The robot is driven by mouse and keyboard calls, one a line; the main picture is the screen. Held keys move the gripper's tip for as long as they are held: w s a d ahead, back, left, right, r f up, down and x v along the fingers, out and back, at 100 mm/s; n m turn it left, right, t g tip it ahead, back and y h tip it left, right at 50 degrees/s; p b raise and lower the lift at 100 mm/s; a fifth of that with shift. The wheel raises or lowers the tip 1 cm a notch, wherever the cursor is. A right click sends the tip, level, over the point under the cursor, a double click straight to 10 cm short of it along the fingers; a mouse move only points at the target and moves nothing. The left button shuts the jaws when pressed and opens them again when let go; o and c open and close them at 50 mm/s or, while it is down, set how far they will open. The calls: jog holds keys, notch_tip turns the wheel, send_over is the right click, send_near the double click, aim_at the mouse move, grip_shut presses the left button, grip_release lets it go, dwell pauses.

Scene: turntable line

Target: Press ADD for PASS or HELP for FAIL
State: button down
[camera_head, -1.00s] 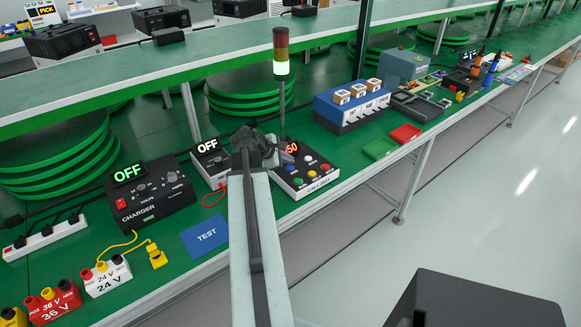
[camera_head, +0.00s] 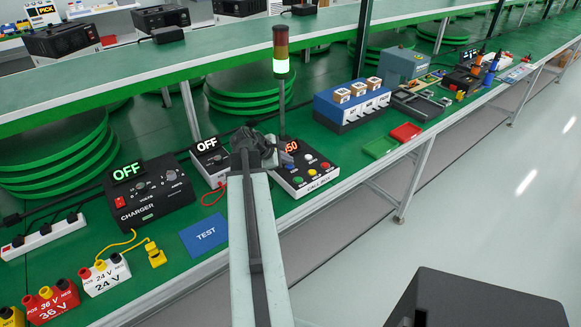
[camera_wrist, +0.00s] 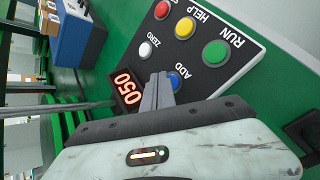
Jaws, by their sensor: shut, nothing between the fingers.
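The call box (camera_head: 318,184) stands on the green bench, with its display (camera_wrist: 127,87) reading 050. In the wrist view its blue button (camera_wrist: 175,80) lies beside the ADD label and its yellow button (camera_wrist: 185,28) beside HELP. A green button (camera_wrist: 215,53) is by RUN, a white one (camera_wrist: 145,50) by ZERO, and part of a red one shows. My gripper (camera_wrist: 160,77) is shut and empty, its tips beside the blue button and partly covering it; contact cannot be told. In the head view my gripper (camera_head: 262,152) is at the box's left edge.
The charger (camera_head: 150,193) and a smaller unit (camera_head: 210,160) both read OFF. A blue TEST mat (camera_head: 204,234) lies bare at front left. A blue rack (camera_head: 350,108) and red and green trays stand right.

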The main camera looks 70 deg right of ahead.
aim_at(287, 167)
jog(key=shift+f+b, duration=0.35)
jog(key=shift+f, duration=0.05)
dwell(0.5)
jog(key=shift+r, duration=0.1)
jog(key=shift+r+p, duration=0.75)
jog(key=shift+p, duration=0.1)
jog(key=shift+r, duration=0.1)
notch_tip(287, 167, up, 5)
jog(key=p, duration=0.5)
dwell(0.5)
